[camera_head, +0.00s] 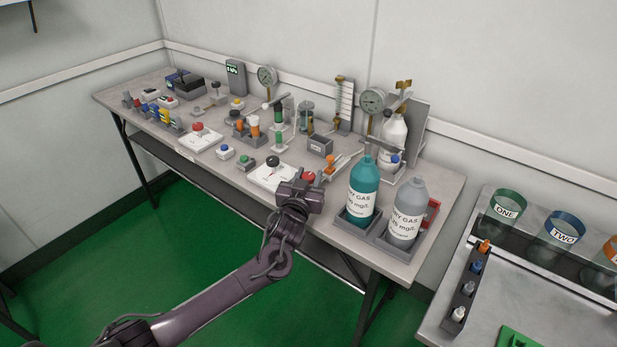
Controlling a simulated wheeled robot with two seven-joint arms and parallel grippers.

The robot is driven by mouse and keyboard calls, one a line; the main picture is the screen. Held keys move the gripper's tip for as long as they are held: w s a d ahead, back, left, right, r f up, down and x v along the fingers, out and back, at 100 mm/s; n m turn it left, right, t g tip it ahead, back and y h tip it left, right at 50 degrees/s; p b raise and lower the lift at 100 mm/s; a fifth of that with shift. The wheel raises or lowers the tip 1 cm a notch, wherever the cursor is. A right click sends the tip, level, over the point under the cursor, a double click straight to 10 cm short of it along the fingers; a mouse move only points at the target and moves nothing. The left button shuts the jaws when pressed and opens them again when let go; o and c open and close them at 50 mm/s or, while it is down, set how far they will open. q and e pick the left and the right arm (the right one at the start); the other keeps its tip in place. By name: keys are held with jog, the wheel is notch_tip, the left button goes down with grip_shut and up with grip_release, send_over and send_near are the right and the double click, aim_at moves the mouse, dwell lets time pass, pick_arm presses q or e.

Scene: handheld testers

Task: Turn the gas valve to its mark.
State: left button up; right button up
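My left gripper (304,184) is at the front edge of the bench, its wrist in front of it. Its fingertips are small and dark, so I cannot tell whether they are apart. A red knob (308,177) shows just behind the gripper, partly hidden by it. A white plate (262,176) with a black round knob (273,161) lies to its left. Another white plate with a red knob (197,127) is farther left. I cannot tell which knob is the gas valve, and no mark is readable. My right gripper is not in view.
Pressure gauges (373,101) and small testers crowd the bench (455,186). A second table (560,318) with labelled bins is at right. Green floor is clear in front.

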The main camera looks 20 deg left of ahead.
pick_arm(q)
jog(key=c, duration=0.4)
jog(key=shift+c, duration=0.3)
